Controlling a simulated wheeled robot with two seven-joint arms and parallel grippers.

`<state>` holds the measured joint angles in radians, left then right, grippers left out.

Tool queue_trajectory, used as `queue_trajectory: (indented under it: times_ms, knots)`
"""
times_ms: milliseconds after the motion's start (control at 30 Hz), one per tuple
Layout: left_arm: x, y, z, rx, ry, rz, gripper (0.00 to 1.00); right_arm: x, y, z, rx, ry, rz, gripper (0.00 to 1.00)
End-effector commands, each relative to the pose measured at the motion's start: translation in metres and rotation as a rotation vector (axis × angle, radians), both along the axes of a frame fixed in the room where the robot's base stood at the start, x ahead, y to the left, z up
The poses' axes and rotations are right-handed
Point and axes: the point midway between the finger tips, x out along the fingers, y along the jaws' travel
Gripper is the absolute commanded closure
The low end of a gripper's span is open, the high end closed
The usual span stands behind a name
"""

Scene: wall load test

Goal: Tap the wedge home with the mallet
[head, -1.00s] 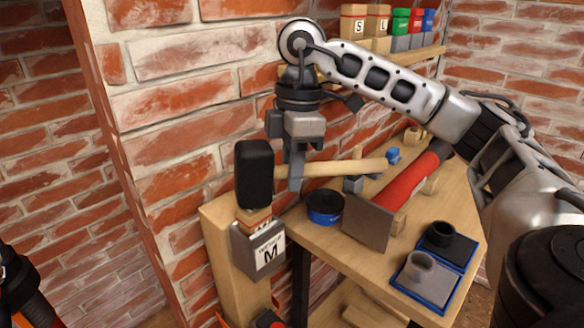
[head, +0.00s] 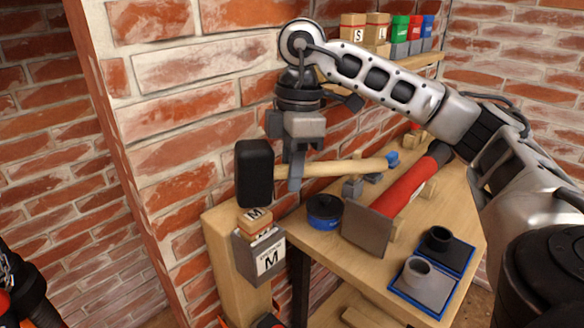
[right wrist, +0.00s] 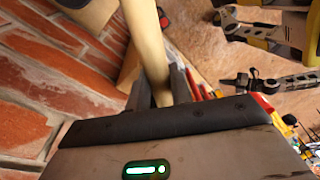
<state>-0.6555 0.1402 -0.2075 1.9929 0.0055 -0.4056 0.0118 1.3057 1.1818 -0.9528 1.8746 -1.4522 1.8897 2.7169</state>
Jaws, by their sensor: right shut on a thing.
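My right gripper (head: 296,170) is shut on the mallet's pale wooden handle (head: 345,168). The mallet's black head (head: 254,173) points left, just above the wooden wedge (head: 254,220), with a small gap seeming to show between them. The wedge, marked M, stands partly out of the top of a grey bracket (head: 268,256) with an M label, beside the brick wall. My left gripper is not in view.
A wooden post (head: 221,246) stands behind the bracket. The workbench (head: 310,240) at the right holds a blue-and-black round tin (head: 324,211), a red cylinder with a grey plate (head: 366,231), and cups on blue-edged trays (head: 447,295). A shelf (head: 428,59) with several blocks is above.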

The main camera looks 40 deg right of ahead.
Motion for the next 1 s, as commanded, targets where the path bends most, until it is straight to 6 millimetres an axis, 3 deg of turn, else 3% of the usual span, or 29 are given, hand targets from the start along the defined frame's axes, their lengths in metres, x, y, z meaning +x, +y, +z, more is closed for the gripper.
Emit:
queue_trajectory:
  times_ms: [500, 767, 1000]
  knots:
    - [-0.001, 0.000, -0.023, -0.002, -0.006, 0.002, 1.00, 0.000, 0.000, -0.039, 0.000, -0.001, -0.001, 1.00]
    - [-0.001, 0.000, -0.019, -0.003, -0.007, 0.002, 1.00, 0.000, 0.000, -0.034, 0.000, -0.002, 0.000, 1.00]
    - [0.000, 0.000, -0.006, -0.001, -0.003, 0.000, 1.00, 0.000, 0.000, -0.015, 0.001, -0.003, 0.000, 1.00]
